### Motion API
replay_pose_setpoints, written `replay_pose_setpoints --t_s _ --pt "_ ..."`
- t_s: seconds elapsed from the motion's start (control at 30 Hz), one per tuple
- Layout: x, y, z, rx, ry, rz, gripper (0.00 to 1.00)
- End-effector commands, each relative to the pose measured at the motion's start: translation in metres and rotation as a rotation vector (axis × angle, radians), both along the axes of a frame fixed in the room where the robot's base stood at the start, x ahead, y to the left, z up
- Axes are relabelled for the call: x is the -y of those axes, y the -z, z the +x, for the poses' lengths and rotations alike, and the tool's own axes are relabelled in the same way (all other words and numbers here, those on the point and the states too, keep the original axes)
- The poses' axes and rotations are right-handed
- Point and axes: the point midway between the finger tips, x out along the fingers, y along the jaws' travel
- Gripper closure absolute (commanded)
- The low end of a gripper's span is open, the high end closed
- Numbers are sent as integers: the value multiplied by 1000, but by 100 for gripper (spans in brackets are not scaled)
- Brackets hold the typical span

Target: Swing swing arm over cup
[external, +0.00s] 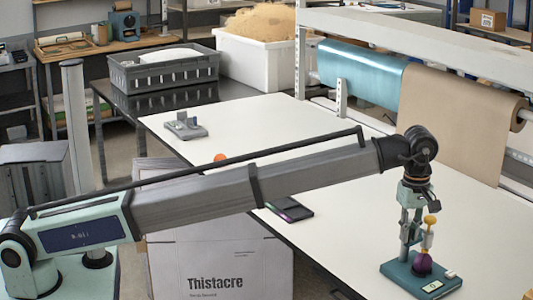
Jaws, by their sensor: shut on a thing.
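My gripper (411,207) is at the right, pointing down at a small teal stand (410,277) on the white table. It is closed at the top of the stand, on what appears to be the swing arm (428,206); the grip itself is small and partly hidden. A yellow-topped plunger (430,222) hangs upright beside the stand's post (404,243). A dark purple cup (424,263) sits on the stand's base, below the plunger. I cannot tell how exactly the plunger lines up with the cup, or whether they touch.
A dark flat device (289,210) lies on the table behind my arm. An orange ball (220,158) and a small grey fixture (185,126) are farther back. Blue (361,72) and brown (460,105) rolls hang along the far side. The table's middle (285,125) is clear.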

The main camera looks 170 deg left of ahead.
Motion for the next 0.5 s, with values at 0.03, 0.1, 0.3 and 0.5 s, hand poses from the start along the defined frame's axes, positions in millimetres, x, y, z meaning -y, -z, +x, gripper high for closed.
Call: replay_pose_setpoints --t_s 0.03,0.1,0.3,0.5 --pt "-1 1 -2 0 -7 0 100" --pt "-1 1 -3 0 -10 0 100" --pt "-1 1 -2 0 -10 1 100" --pt "-2 0 -3 0 -9 1 59"
